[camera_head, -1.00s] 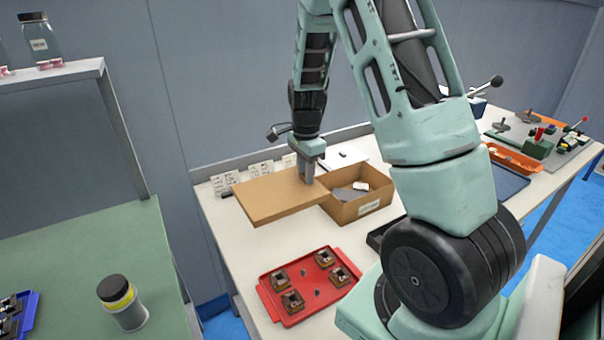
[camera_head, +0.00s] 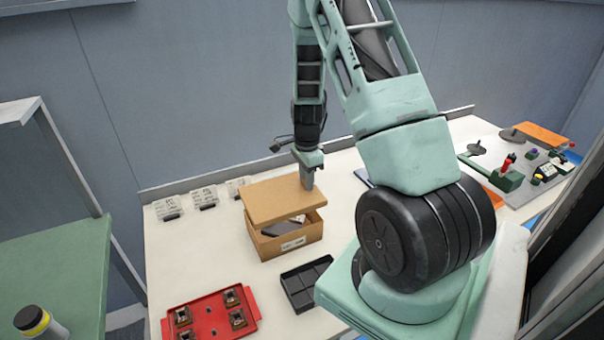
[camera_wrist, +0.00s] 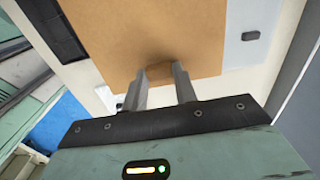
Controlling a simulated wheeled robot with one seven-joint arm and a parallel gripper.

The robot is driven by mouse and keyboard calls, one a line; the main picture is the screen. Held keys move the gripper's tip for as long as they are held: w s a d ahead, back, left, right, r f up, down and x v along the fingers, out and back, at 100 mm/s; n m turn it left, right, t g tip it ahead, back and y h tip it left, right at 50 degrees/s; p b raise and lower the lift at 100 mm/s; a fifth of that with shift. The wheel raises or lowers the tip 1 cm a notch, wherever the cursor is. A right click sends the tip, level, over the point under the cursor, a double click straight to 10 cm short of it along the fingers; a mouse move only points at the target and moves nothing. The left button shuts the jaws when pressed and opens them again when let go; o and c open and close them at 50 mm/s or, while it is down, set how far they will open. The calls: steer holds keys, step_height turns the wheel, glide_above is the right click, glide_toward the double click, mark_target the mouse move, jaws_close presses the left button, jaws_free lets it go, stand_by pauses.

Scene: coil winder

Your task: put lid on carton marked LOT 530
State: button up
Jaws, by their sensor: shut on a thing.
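The cardboard lid (camera_head: 278,199) is a flat brown panel held over the open carton (camera_head: 290,240) in the head view. It covers most of the opening, tilted a little. A gap at the front still shows dark and grey contents inside. The carton has a white label on its front, too small to read. My gripper (camera_head: 307,182) is shut on the lid near its right edge. In the wrist view the lid (camera_wrist: 150,35) fills the middle, with my gripper's fingers (camera_wrist: 160,85) on either side of a brown tab.
A black divided tray (camera_head: 303,284) stands in front of the carton. A red tray (camera_head: 210,315) with several small parts lies at the front left. Small white label cards (camera_head: 203,196) stand along the back. Fixtures and a green block (camera_head: 507,178) are at the right.

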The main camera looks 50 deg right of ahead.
steer(key=shift+f+b, duration=1.8)
steer(key=shift+f, duration=0.35)
steer(key=shift+f+b, duration=0.45)
steer(key=shift+f, duration=0.2)
steer(key=shift+f+b, duration=0.35)
steer(key=shift+f, duration=0.6)
stand_by(0.8)
steer(key=o, duration=1.5)
steer(key=shift+r, duration=0.15)
steer(key=shift+r+p, duration=2.95)
steer(key=shift+r, duration=0.5)
